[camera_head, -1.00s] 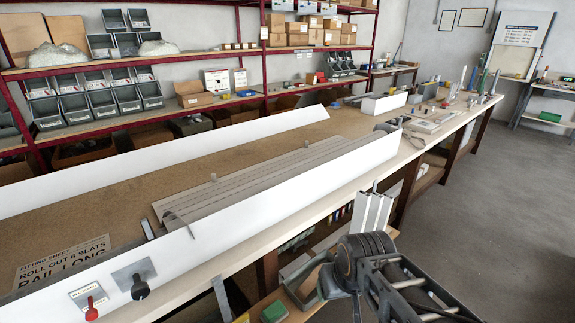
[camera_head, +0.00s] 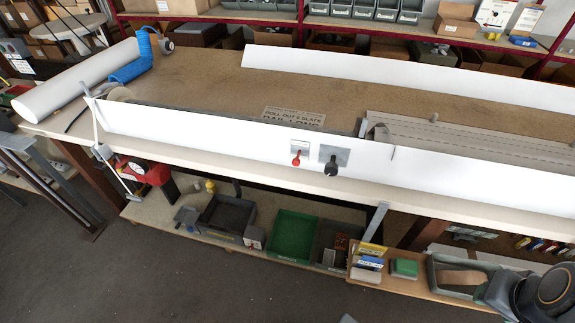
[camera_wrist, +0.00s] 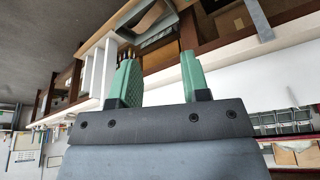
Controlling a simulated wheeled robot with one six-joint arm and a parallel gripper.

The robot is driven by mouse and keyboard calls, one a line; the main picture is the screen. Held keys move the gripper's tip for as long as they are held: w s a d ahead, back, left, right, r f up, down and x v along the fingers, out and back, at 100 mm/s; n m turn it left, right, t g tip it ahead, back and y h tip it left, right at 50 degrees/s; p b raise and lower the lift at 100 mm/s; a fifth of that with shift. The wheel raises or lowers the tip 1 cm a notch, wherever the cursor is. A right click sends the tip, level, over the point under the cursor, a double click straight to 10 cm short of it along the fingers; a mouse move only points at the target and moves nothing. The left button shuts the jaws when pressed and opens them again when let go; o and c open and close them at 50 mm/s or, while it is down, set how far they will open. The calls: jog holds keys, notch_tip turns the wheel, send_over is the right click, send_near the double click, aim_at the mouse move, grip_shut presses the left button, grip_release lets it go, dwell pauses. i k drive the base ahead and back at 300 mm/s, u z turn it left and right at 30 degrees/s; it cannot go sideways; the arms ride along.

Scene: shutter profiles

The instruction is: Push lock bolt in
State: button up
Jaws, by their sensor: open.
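In the head view, a black knob (camera_head: 331,168) stands out from a grey metal plate on the front face of the long white profile (camera_head: 230,141). Just left of it, a red knob (camera_head: 296,161) hangs below a small labelled plate (camera_head: 300,147). The label is too small to read, and I cannot tell which knob belongs to the lock bolt. My gripper (camera_wrist: 160,62) shows in the wrist view with two green fingers spread apart and nothing between them. It is away from both knobs. Only a dark part of my arm shows at the lower right of the head view.
The slatted sheet (camera_head: 445,138) lies on the bench behind the profile, at the right. A lower shelf carries a green bin (camera_head: 292,235) and a small tray of boxes (camera_head: 366,262). A white roll (camera_head: 80,80) lies at the bench's left end. The floor in front is clear.

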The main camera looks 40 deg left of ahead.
aim_at(296, 161)
jog(key=u, duration=2.75)
jog(key=k, duration=1.2)
jog(key=u, duration=1.15)
jog(key=i, duration=0.65)
jog(key=z, duration=0.65)
jog(key=i, duration=1.15)
jog(key=z, duration=1.15)
jog(key=i, duration=0.4)
jog(key=z, duration=0.3)
